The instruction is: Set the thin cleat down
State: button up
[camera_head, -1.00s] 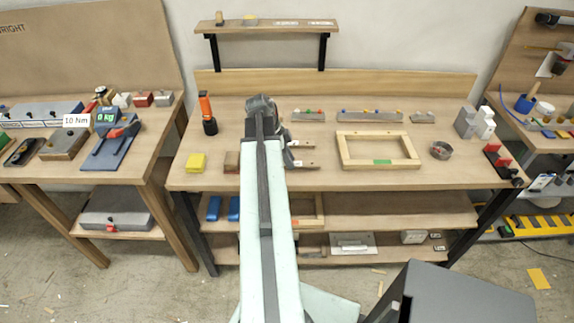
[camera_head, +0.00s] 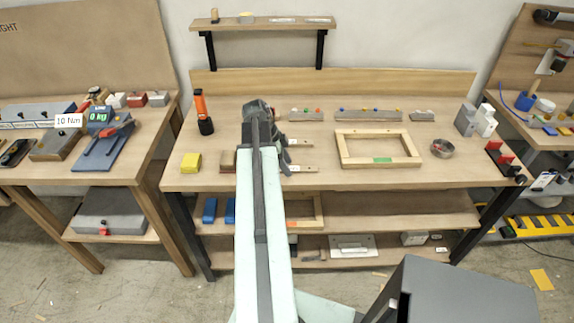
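My gripper (camera_head: 258,112) is over the workbench (camera_head: 440,178), seen from behind along my arm. Its fingertips are hidden, so I cannot tell whether it is open or shut. Two narrow wooden strips with pale labels stick out to the right of my arm: a far strip (camera_head: 300,142) and a near strip (camera_head: 303,168). Their left ends are hidden behind my arm and gripper. Dark gripper parts show close to both. I cannot tell which is the thin cleat, or whether either is held or lies on the bench.
A wooden frame (camera_head: 415,157) lies right of the strips. A yellow block (camera_head: 190,162), a brown block (camera_head: 228,160) and an orange-black flashlight (camera_head: 202,112) stand to the left. Grey bars with coloured knobs (camera_head: 368,116) lie behind. Bare bench shows front right.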

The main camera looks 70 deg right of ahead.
jog(key=shift+w+r+p, duration=0.1)
jog(key=shift+r+p, duration=0.45)
jog(key=p+v, duration=1)
jog(key=v, duration=0.1)
jog(key=shift+w+r, duration=0.1)
jog(key=shift+w, duration=0.05)
